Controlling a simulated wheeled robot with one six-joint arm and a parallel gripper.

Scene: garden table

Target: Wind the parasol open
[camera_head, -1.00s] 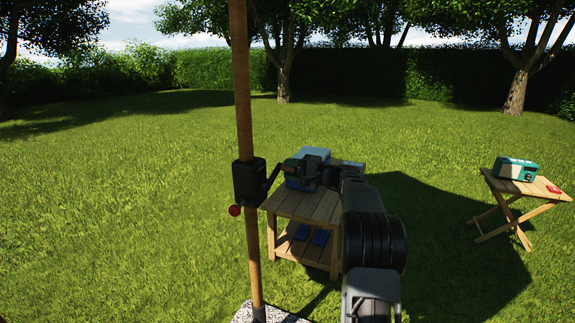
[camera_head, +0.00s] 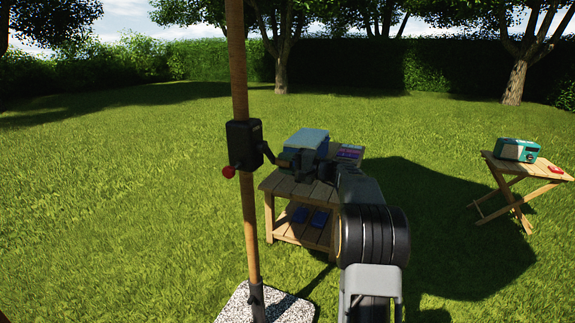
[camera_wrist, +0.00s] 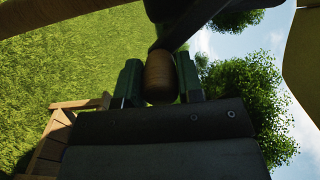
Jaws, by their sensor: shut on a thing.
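The parasol's wooden pole (camera_head: 240,75) stands upright in a speckled stone base (camera_head: 237,305). A black crank housing (camera_head: 244,145) is fixed on the pole, with a red knob (camera_head: 228,172) at its lower left. A dark crank arm (camera_head: 267,152) slants down and right from the housing to my gripper (camera_head: 291,160). In the wrist view, my gripper (camera_wrist: 159,84) is shut on the crank's wooden handle (camera_wrist: 159,68), one finger on each side. The handle is hidden in the head view. Pale canopy cloth (camera_wrist: 303,60) shows at the wrist view's right edge.
A folding table (camera_head: 533,168) at right carries a teal radio (camera_head: 516,150) and a red item (camera_head: 555,169). Grass at left is clear.

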